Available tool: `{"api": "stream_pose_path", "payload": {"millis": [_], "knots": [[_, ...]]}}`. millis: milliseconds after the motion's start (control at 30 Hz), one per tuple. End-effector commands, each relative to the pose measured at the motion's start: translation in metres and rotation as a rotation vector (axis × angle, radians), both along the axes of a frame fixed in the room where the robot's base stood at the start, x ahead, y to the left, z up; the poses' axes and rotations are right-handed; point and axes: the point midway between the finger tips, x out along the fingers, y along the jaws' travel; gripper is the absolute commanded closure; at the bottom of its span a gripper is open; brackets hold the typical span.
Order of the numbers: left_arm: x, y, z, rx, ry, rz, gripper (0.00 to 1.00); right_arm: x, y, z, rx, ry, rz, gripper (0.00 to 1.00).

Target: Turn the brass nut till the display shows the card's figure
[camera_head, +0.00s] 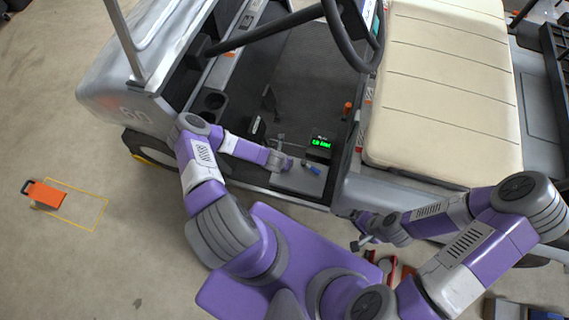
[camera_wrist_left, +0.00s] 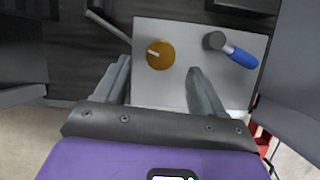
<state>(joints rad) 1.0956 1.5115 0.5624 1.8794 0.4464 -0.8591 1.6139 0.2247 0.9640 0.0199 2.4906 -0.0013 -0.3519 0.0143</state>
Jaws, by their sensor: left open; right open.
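The brass nut (camera_wrist_left: 160,54) sits on a light grey plate (camera_wrist_left: 146,92) in the left wrist view, a pale mark on its face. My left gripper (camera_wrist_left: 162,76) is open, its fingers either side of and just short of the nut, with no clear contact. In the head view my left gripper (camera_head: 284,163) is over the plate on the cart's floor edge and hides the nut. The display (camera_head: 320,144) is a black box with green characters too small to read surely. My right gripper (camera_head: 364,242) is open and empty beside the cart. I cannot make out the card.
A blue-handled lever (camera_wrist_left: 238,56) stands right of the nut on the plate. A grey rod (camera_wrist_left: 108,23) lies at upper left. The steering wheel (camera_head: 350,40) and cream seat (camera_head: 440,90) are beyond.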

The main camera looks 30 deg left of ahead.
Motion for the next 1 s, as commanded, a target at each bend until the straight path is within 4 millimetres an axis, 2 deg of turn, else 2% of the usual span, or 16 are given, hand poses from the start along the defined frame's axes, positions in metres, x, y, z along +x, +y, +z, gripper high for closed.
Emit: {"api": "stream_pose_path", "payload": {"millis": [100, 333, 500, 733, 1000], "knots": [[0.008, 0.0, -0.022, 0.001, 0.0, -0.004, 0.31, 0.0, 0.0, -0.013, 0.0, 0.0, 0.0, 0.0], [0.02, 0.002, -0.051, 0.0, 0.0, -0.009, 0.31, 0.0, 0.0, -0.028, 0.0, 0.0, 0.0, 0.0], [0.024, 0.002, -0.057, 0.002, 0.0, -0.009, 0.31, 0.0, 0.0, -0.032, 0.0, 0.001, 0.0, 0.0], [0.024, 0.003, -0.057, 0.001, 0.0, -0.009, 0.31, 0.0, 0.0, -0.031, 0.0, 0.001, 0.0, 0.0], [0.024, 0.003, -0.057, 0.001, 0.0, -0.01, 0.71, 0.0, 0.0, -0.031, 0.0, 0.0, 0.0, 0.0]]}}
